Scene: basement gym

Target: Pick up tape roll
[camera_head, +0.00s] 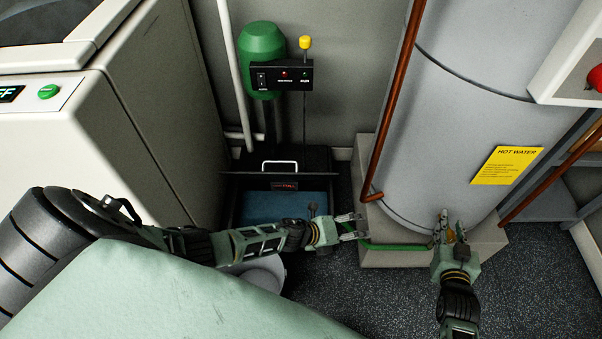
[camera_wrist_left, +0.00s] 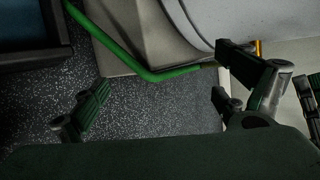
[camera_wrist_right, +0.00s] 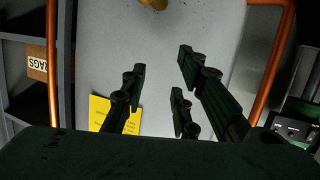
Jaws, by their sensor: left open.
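I cannot make out a tape roll in any view. My left gripper (camera_head: 352,227) is open and empty, low in front of the water heater's base. In the left wrist view, its fingers (camera_wrist_left: 158,95) are spread over the dark speckled floor and a green pipe (camera_wrist_left: 160,74). My right gripper (camera_head: 451,230) is in front of the lower part of the grey water heater (camera_head: 465,105). In the right wrist view, its fingers (camera_wrist_right: 158,90) stand apart with nothing between them. A small brass-coloured thing (camera_wrist_right: 153,4) at the top edge of that view is cut off.
A copper pipe (camera_head: 396,95) runs down the heater's left side. A dark container (camera_head: 281,169) with a blue inside stands left of the heater, below a green pump (camera_head: 262,45). A box marked RAGS (camera_wrist_right: 37,67) sits on a shelf. Open floor (camera_head: 375,295) lies between my arms.

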